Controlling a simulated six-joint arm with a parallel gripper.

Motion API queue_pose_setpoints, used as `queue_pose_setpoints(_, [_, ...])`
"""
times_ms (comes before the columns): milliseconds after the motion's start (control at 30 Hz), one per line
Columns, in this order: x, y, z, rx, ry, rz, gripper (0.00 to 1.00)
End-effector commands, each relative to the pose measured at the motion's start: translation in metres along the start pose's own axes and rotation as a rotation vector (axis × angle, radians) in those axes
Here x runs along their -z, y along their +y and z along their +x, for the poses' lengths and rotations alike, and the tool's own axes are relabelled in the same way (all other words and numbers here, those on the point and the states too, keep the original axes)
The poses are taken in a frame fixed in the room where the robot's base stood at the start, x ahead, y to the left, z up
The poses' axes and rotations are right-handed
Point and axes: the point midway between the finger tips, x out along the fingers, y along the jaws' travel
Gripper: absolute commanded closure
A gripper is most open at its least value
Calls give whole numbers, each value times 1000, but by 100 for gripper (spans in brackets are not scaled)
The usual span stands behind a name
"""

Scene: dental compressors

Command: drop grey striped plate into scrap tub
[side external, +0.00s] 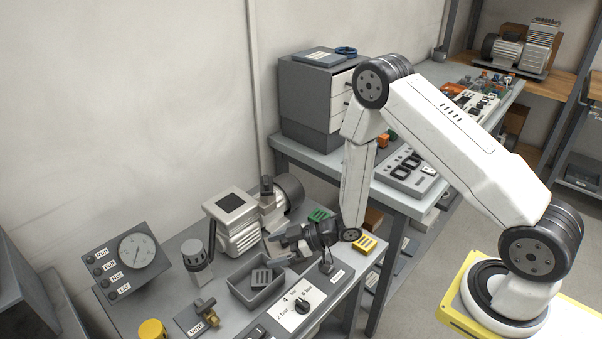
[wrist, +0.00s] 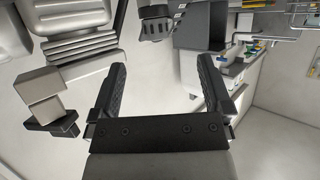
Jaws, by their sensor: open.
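The grey striped plate (side external: 262,277) shows inside the grey open-topped scrap tub (side external: 239,292) on the bench in the side view. Its striped face is up; how it rests on the tub floor is too small to tell. My gripper (side external: 277,250) is above and just behind the tub, apart from the plate, its fingers pointing left. In the wrist view my gripper (wrist: 162,82) has its two dark fingers spread wide, with nothing between them. I cannot make out the plate or the tub in the wrist view.
A compressor (side external: 235,225) stands behind my gripper. A green striped plate (side external: 318,215) and a yellow one (side external: 367,244) lie on the bench. A dial panel (side external: 298,306) is right of the tub, and a gauge box (side external: 128,262) and brass valve (side external: 205,308) are left.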

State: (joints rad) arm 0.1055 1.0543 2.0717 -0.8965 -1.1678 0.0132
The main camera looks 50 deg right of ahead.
Motion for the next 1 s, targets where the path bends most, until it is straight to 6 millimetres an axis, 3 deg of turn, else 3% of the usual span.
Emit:
queue_pose_setpoints(200, [0,1,-30,-3,0,0,0])
queue_pose_setpoints(433, [0,0,-50,-1,1,0,0])
queue_pose_setpoints(1000, [0,0,-54,0,-1,-1,0])
